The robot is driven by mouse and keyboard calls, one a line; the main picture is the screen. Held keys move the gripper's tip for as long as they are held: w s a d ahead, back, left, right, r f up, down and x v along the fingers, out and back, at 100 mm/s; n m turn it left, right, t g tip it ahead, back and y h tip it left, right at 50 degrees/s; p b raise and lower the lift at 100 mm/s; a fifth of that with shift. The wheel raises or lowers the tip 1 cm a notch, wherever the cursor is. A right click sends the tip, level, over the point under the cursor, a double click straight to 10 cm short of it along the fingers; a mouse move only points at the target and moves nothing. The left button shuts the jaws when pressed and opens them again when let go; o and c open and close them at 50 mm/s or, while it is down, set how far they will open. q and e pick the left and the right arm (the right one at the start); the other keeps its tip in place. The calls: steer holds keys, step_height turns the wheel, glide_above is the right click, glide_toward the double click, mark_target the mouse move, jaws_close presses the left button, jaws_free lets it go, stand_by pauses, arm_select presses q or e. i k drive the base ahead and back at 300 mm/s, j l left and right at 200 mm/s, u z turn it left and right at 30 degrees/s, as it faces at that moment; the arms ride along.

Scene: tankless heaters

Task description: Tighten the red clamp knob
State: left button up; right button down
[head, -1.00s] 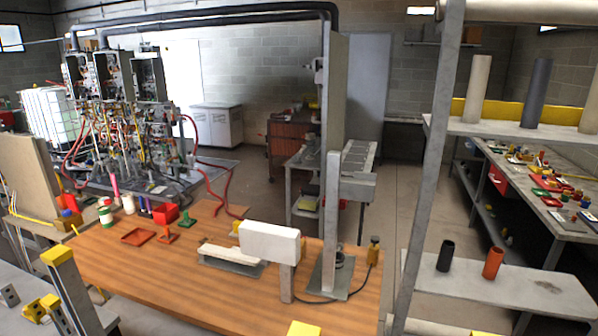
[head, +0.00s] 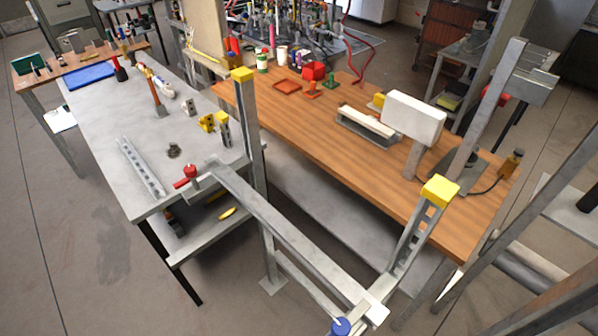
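The red clamp knob (head: 190,171) is at the near right corner of the grey metal table, left of centre in the head view. A short red handle shows beside it. It sits by a grey clamp bracket (head: 200,188) at the left end of a long grey rail (head: 290,238). A blue knob (head: 341,326) is at the rail's other end, at the bottom edge of the view. I cannot tell how tight the red knob is. Neither of my grippers shows in the head view.
The grey table (head: 110,105) carries a slotted bar (head: 141,167), a blue tray (head: 91,77) and small parts. A wooden workbench (head: 350,150) stands to the right. Yellow-capped posts (head: 243,75) (head: 440,190) flank the rail. Open floor lies at the lower left.

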mark_target(189, 171)
steer(key=i+j+u, duration=0.2)
steer(key=j, duration=0.3)
steer(key=i+j+u, duration=0.15)
steer(key=j, duration=0.3)
steer(key=i+j+u, duration=0.2)
steer(key=j, duration=0.25)
steer(key=i+j+u, duration=0.2)
steer(key=i+j, duration=0.15)
